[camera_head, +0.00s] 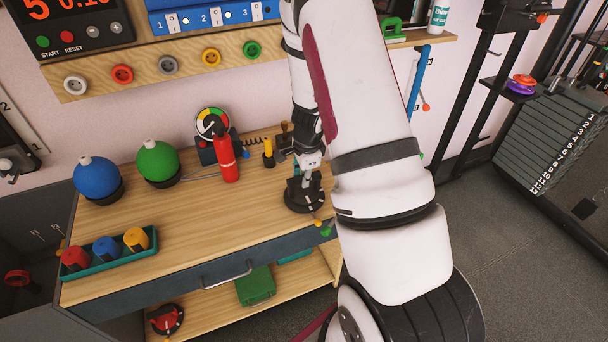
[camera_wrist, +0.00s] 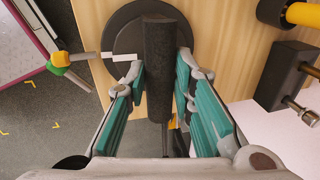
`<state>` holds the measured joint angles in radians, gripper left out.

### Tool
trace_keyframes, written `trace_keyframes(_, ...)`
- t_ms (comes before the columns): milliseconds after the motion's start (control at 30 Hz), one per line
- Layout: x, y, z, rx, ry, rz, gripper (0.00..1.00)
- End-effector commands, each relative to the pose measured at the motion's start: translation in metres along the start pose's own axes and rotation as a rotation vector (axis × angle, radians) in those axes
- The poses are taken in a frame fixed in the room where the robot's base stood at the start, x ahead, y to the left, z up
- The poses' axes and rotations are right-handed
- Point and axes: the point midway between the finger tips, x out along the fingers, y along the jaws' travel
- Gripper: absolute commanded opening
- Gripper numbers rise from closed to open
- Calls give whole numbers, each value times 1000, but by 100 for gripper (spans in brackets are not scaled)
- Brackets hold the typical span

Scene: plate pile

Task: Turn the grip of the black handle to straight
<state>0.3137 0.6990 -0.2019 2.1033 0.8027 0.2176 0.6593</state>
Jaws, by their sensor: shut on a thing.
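The black handle (camera_wrist: 160,50) is a thick dark grip that runs nearly straight up and down in the wrist view. It stands over a round black base (camera_wrist: 122,42) with a white mark on its left side. My gripper (camera_wrist: 161,75) has its teal-padded fingers on either side of the grip and is shut on it. In the head view my gripper (camera_head: 311,165) reaches down to the base (camera_head: 303,199) near the bench's right front edge. There the gripper and arm hide most of the grip.
The wooden bench (camera_head: 200,232) holds a red extinguisher-like bottle (camera_head: 228,160), a yellow-handled tool (camera_head: 268,152), blue (camera_head: 97,176) and green (camera_head: 158,160) balls and a teal tray (camera_head: 103,262). A yellow-and-green knob on a rod (camera_wrist: 60,62) sticks out beside the base. Clear bench lies left of the base.

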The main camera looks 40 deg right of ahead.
Motion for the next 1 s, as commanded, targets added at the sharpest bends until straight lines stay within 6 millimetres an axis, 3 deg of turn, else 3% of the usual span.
trace_keyframes(567, 0, 0, 0, 30, 7, -1, 0)
trace_keyframes(600, 0, 0, 0, 30, 7, -1, 29)
trace_keyframes(667, 0, 0, 0, 30, 6, -1, 43)
trace_keyframes(1000, -2, 0, 0, 28, 6, 0, 43)
